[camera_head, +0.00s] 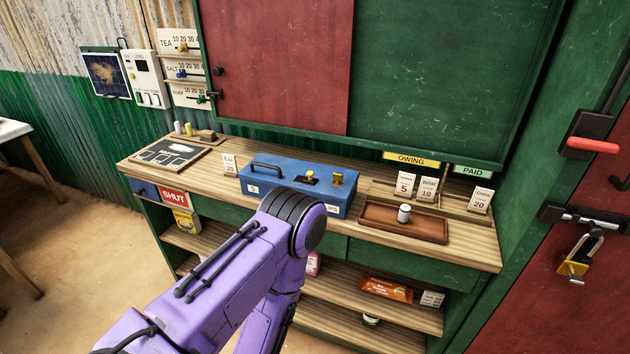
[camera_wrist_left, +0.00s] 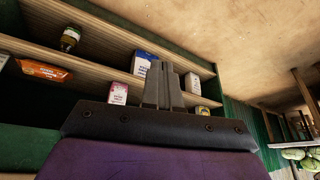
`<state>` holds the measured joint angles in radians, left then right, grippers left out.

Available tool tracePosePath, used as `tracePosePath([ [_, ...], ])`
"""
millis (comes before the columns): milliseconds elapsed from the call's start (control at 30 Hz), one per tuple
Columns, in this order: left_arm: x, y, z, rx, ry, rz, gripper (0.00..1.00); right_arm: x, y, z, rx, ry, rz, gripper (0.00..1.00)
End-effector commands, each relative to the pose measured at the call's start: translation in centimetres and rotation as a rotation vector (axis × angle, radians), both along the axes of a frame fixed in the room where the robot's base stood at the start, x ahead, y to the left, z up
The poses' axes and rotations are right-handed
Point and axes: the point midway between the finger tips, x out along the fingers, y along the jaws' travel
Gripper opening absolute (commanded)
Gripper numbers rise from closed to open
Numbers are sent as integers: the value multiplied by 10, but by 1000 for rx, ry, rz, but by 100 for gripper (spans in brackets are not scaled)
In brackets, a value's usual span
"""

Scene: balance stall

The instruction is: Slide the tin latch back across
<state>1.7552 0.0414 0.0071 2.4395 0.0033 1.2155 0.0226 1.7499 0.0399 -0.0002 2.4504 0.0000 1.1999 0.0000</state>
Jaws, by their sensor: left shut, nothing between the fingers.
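The blue tin (camera_head: 262,188) lies shut on the wooden counter, with a dark handle (camera_head: 267,167) on the left of its lid. A small dark latch with a yellow knob (camera_head: 309,174) sits on the right half of the lid. A brass-coloured fitting (camera_head: 337,179) is just right of it. My purple left arm stands in front of the tin in the head view, covering part of its front edge and hiding the left gripper. In the left wrist view the left gripper (camera_wrist_left: 163,84) is shut and empty, facing the lower shelves, away from the latch. My right gripper is out of view.
A wooden tray (camera_head: 430,229) with a small white-topped jar (camera_head: 404,213) stands right of the tin. Price cards (camera_head: 428,188) stand behind it. A slate board (camera_head: 170,153) lies at the counter's left. Lower shelves (camera_head: 385,309) hold several packets.

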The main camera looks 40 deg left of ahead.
Motion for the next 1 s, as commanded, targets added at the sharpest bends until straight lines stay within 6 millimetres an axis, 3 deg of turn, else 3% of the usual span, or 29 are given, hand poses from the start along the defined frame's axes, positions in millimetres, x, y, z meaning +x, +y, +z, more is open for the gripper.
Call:
tracePosePath([
  [67,41,-5,-6,-31,-149,106,0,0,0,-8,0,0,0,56],
  [133,104,-13,-3,-100,-388,289,0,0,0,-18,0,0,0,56],
  [233,215,-25,32,-315,-854,653,0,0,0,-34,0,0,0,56],
  [300,284,-28,78,-544,-1201,936,0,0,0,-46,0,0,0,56],
  [400,349,-25,159,-959,-1666,1319,0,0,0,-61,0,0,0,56],
  [500,377,-17,231,-1397,-2030,1615,0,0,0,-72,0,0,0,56],
  [533,379,-15,247,-1508,-2110,1679,0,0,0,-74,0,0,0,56],
  [567,381,-13,260,1538,2088,-1658,0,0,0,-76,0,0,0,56],
  [700,381,-10,287,1485,1882,-1490,0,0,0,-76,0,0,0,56],
  [1000,382,-8,288,1484,1880,-1487,0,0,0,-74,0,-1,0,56],
])
